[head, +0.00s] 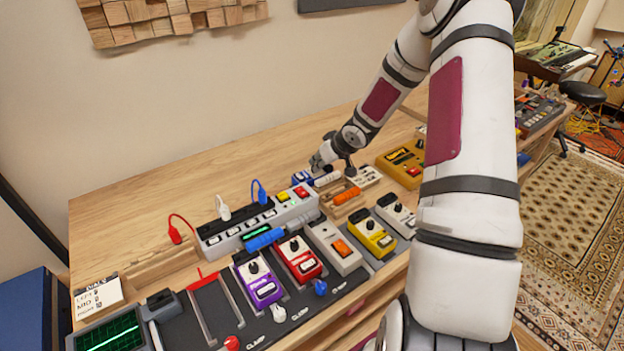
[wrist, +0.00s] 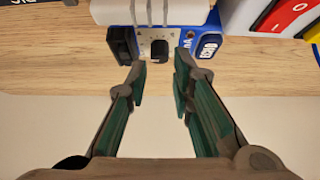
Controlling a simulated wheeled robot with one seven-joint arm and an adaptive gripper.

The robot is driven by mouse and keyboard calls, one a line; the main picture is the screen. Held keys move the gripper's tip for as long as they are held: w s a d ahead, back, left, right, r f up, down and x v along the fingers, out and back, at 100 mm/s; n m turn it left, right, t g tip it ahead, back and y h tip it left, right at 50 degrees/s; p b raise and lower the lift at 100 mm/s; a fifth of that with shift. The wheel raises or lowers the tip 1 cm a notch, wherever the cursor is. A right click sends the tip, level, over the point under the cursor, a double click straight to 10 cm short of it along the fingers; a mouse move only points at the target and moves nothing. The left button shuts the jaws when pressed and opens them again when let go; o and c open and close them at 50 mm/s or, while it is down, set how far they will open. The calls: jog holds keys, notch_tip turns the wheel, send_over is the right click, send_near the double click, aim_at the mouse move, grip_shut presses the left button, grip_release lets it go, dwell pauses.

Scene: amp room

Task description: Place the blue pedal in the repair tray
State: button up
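The blue pedal (head: 302,177) shows partly behind my gripper at the back of the bench, beside the grey power strip. In the wrist view the blue pedal (wrist: 206,46) is at the top, with a black knob and a pale upper part. My gripper (wrist: 160,70) is open and empty, its green-padded fingertips pointing at the pedal. I cannot tell whether either fingertip touches it. In the head view my gripper (head: 328,163) is small and partly hidden by the arm. I cannot tell for sure which container is the repair tray; a low wooden tray (head: 165,262) is at the left.
The power strip (head: 258,222), with cables and red and yellow switches, stands close to the gripper. In front are a purple pedal (head: 258,281), a red pedal (head: 299,259) and a yellow pedal (head: 372,237). A yellow unit (head: 403,163) is at the right. Bare wood lies at the back left.

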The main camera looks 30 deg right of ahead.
aim_at(317, 174)
jog(key=x, duration=0.3)
jog(key=shift+w+f, duration=0.15)
grip_shut()
